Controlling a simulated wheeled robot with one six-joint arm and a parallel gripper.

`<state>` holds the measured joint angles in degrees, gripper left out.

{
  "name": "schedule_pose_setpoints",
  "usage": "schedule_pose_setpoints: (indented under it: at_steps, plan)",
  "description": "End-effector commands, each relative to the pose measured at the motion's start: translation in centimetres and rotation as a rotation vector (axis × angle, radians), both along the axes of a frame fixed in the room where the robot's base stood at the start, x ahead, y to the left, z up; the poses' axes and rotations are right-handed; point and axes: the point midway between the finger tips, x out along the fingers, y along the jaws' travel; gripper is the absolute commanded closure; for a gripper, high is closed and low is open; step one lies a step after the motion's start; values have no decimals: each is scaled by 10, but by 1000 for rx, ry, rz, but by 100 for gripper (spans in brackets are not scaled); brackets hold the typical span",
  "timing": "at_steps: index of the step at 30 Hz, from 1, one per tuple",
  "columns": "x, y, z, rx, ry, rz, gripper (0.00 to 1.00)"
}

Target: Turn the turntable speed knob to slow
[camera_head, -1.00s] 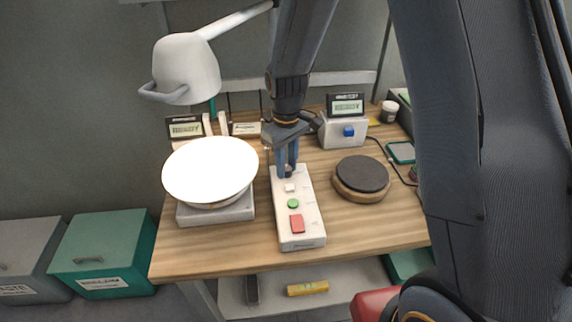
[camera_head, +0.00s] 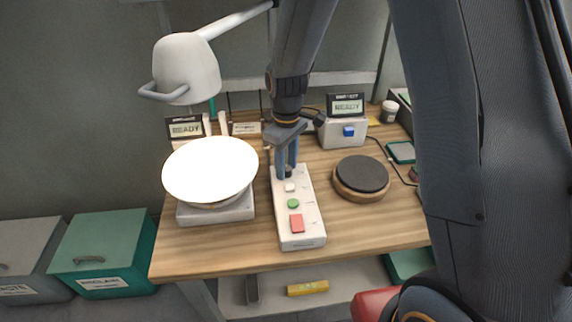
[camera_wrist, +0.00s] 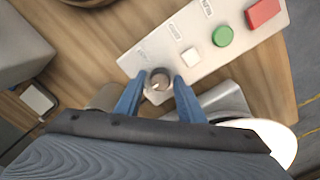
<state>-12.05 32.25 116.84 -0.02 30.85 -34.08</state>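The speed knob (camera_wrist: 158,80) is a small round grey-brown dial with a pale pointer mark, at the far end of the white control panel (camera_head: 308,232). My gripper (camera_head: 288,172) reaches down over that end of the panel. In the wrist view my gripper (camera_wrist: 157,90) has its two blue fingers on either side of the knob, with a small gap showing at each side. In the head view the fingers mostly hide the knob. The printed labels beside it are too small to read.
The panel also bears a white button (camera_head: 290,188), a green button (camera_head: 293,204) and a red button (camera_head: 297,223). A large white plate (camera_head: 210,170) sits to the left under a lamp (camera_head: 187,68). A dark round turntable (camera_head: 361,174) sits to the right.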

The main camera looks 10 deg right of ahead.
Motion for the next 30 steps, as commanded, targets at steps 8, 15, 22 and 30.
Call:
schedule_pose_setpoints:
  at_steps: [8, 15, 22, 30]
  plan:
    - [0, 0, 0, -1, 1, -1, 56]
    - [1, 0, 12, 1, -4, -1, 56]
    - [1, 0, 46, 1, -4, -1, 56]
    - [0, 0, 74, 1, -1, -1, 56]
